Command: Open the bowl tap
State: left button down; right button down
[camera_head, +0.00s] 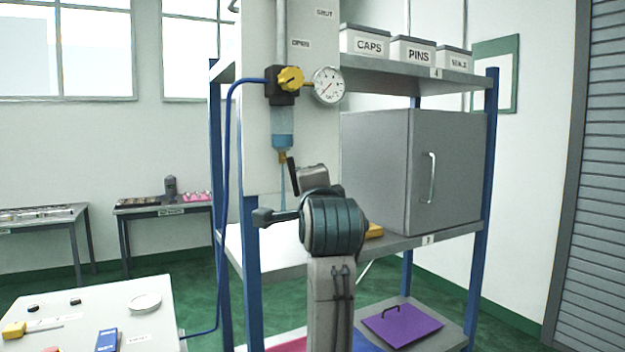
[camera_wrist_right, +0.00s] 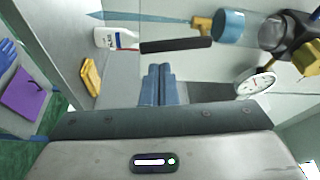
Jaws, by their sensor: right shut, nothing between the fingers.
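The bowl tap (camera_head: 283,157) is a small brass fitting under the blue bowl (camera_head: 282,130) of the filter unit; it also shows in the wrist view (camera_wrist_right: 202,24). Its black lever (camera_head: 293,176) hangs down, slightly tilted, and lies across the upper middle of the wrist view (camera_wrist_right: 176,45). A thin pale-blue streak runs down from the tap outlet; it looks like liquid. My right gripper (camera_wrist_right: 158,68) is shut and empty, its blue fingertips near the lever with a visible gap. In the head view my wrist hides its fingers. My left gripper is out of view.
A pressure gauge (camera_head: 328,85) and yellow knob (camera_head: 290,78) sit above the bowl. A white bottle (camera_wrist_right: 115,39) and yellow object (camera_wrist_right: 91,77) are beyond the fingers. A grey cabinet (camera_head: 448,170) stands on the shelf at right. A white table (camera_head: 70,305) is at lower left.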

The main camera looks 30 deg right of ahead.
jog(key=b+v, duration=0.2)
jog(key=v, duration=0.6)
jog(key=shift+s+a+b, duration=0.25)
jog(key=shift+s+b, duration=0.05)
jog(key=shift+w, duration=0.1)
